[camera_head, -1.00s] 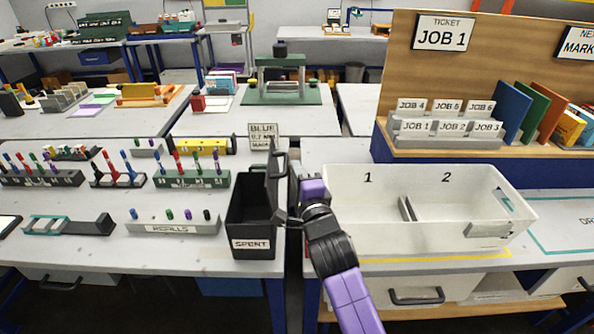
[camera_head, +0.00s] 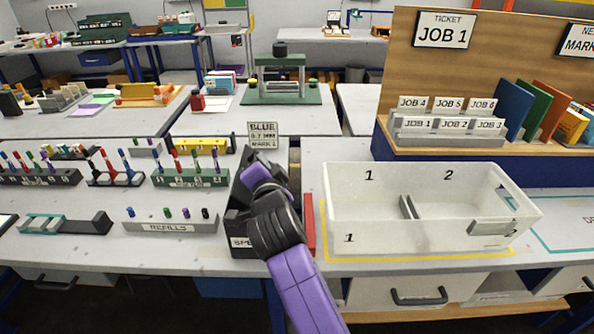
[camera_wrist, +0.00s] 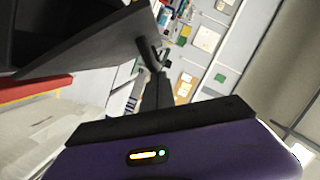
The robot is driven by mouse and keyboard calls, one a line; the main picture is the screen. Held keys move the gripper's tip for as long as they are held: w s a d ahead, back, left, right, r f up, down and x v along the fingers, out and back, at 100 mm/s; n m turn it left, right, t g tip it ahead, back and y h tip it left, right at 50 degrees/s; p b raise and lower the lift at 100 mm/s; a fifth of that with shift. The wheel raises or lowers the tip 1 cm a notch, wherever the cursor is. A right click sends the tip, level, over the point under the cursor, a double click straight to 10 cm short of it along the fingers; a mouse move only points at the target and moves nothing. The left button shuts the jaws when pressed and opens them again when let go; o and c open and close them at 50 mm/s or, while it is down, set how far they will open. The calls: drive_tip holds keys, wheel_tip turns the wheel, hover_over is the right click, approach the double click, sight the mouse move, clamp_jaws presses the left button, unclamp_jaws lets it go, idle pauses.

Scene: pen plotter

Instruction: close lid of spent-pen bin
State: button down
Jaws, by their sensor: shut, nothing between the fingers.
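The black spent-pen bin (camera_head: 241,243) stands near the front edge of the left table, its SPENT label partly covered by my arm. My wrist is over the bin and hides most of its opening and lid in the head view. In the wrist view the dark lid (camera_wrist: 90,45) spans the upper left as a slanted panel, with a handle-like part (camera_wrist: 150,55) at its right end. My gripper (camera_wrist: 162,75) is shut and empty, close beside that part; I cannot tell whether they touch. The lid's exact angle is hidden.
The grey refills rack (camera_head: 170,227) is close on the left. A BLUE sign (camera_head: 262,136) stands behind the bin.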

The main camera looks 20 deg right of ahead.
drive_tip(key=a+f+n+b, duration=0.1)
drive_tip(key=w+a+n+h+b, duration=0.1)
drive_tip(key=a+n, duration=0.1)
drive_tip(key=a+f+n+g+b, duration=0.1)
drive_tip(key=a, duration=0.1)
drive_tip(key=shift+w+f, duration=0.3)
drive_tip(key=shift+f, duration=0.05)
drive_tip(key=shift+w+a+f+n+g+h+b, duration=0.2)
drive_tip(key=shift+a+f+n+h+b, duration=0.1)
drive_tip(key=shift+a+f+n+b, duration=0.35)
drive_tip(key=shift+w+a+f+n+g+h+b, duration=0.1)
drive_tip(key=shift+a+f+n+g+h+b, duration=0.25)
drive_tip(key=shift+n, duration=0.5)
drive_tip(key=shift+f, duration=0.2)
